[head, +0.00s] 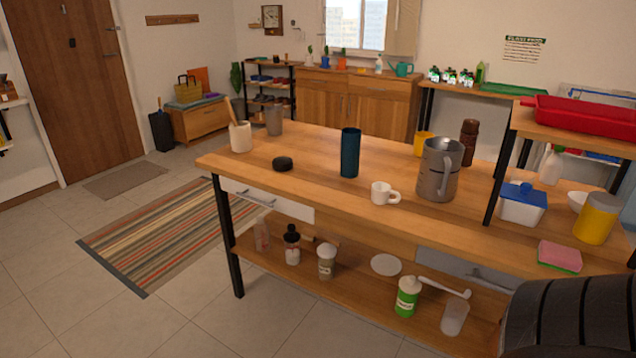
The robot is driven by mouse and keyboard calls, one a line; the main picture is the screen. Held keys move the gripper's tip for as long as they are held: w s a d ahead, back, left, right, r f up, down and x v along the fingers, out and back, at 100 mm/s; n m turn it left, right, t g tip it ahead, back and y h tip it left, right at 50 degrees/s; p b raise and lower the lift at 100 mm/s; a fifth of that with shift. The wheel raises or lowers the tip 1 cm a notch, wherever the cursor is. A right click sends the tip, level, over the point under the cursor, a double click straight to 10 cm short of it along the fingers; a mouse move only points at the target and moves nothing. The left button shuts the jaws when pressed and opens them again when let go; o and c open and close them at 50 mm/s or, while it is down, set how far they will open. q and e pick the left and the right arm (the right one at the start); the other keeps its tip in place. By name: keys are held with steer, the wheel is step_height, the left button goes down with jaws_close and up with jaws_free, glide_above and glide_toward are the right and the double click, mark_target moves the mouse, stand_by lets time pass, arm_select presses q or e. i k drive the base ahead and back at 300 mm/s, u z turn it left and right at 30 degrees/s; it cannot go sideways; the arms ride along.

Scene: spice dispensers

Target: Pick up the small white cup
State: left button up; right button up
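The small white cup (379,194) stands upright on the wooden worktable (320,180), near its front edge in the middle of the head view. Its handle points to the right. A large grey metal jug (437,172) stands close to its right, apart from it. A tall dark blue cylinder (350,153) stands behind it to the left. Neither of my grippers is in view.
A black round object (283,164) and a white utensil crock (241,138) stand on the left of the table. A raised shelf with a red tray (586,118) is at the right. A dark ribbed shape (575,318) fills the lower right corner. The tabletop left of the cup is mostly clear.

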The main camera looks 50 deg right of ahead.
mark_target(380, 191)
steer(key=z, duration=0.1)
steer(key=i, duration=1.05)
steer(key=z, duration=0.55)
